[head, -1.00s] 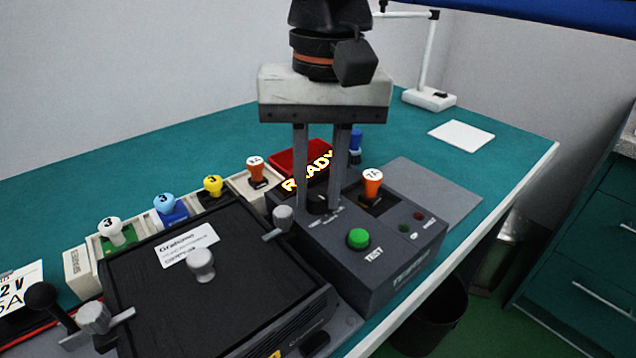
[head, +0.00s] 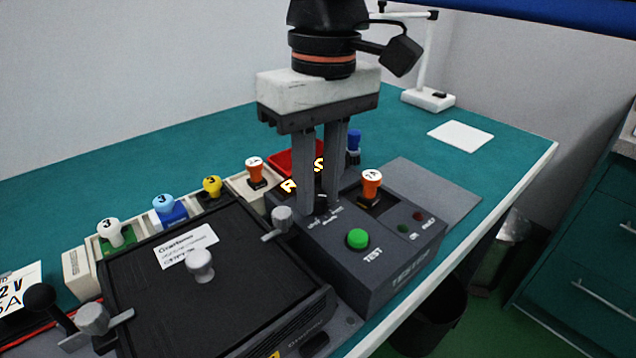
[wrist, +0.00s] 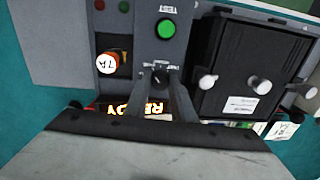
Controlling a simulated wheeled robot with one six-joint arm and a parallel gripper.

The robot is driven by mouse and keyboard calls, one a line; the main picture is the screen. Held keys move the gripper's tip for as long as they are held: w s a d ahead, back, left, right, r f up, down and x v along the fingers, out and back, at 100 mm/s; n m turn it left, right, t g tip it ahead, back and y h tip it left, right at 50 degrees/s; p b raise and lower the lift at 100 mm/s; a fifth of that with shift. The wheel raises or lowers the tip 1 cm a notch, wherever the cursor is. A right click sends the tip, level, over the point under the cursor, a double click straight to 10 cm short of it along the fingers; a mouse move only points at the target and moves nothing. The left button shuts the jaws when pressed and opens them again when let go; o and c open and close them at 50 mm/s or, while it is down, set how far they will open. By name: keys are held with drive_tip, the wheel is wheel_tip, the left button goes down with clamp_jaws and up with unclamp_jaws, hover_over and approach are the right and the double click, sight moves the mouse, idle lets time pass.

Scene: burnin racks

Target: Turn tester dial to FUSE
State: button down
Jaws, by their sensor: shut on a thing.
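The grey tester (head: 375,250) stands on the bench with a green TEST button (head: 358,238) on its top. Its small dark dial (wrist: 159,78) shows between my fingertips in the wrist view. My gripper (head: 320,208) points down at the tester and is shut on the dial. In the head view the fingers mostly hide the dial and part of the lit display (head: 290,186). The wrist view shows the display reading READY (wrist: 140,107). The dial's printed labels are too small to read.
A black fixture (head: 215,270) with silver knobs stands left of the tester, one knob (head: 282,222) close to my fingers. Several coloured-top fuses stand in a row behind it. A red tray (head: 285,160) lies behind the tester. The bench at the back right is mostly clear.

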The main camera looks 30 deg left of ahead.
sight(323, 193)
idle(0.4)
drive_tip(key=c, duration=1.5)
unclamp_jaws()
drive_tip(key=r, duration=1.7)
drive_tip(key=shift+w+d+r, duration=0.1)
drive_tip(key=shift+w+r, duration=0.1)
drive_tip(key=shift+w, duration=0.2)
